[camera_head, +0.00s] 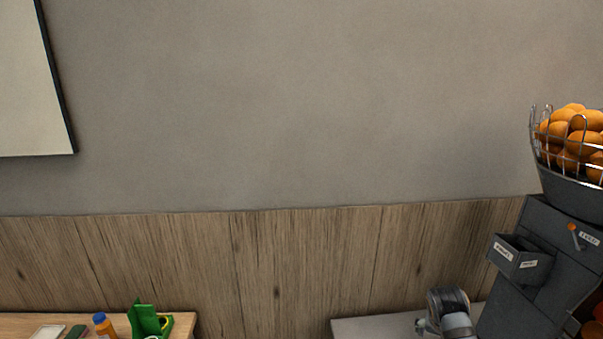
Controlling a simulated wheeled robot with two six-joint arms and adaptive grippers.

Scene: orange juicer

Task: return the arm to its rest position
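Neither of my grippers shows in the head view. A dark and silver rounded part (449,312) shows at the bottom edge, left of the juicer; I cannot tell whether it belongs to my arm. The dark grey orange juicer (525,303) stands at the right edge and is partly cut off by the frame. Its wire basket (568,182) on top holds several oranges (584,142). A small open box (520,260) with white labels sticks out from its front left.
A pale counter top (365,329) lies left of the juicer. A wooden table (183,328) at bottom left holds a green object (144,317), an orange bottle (104,327) and small items. Wall with wood panelling (300,265) fills the back. A framed panel (30,85) hangs upper left.

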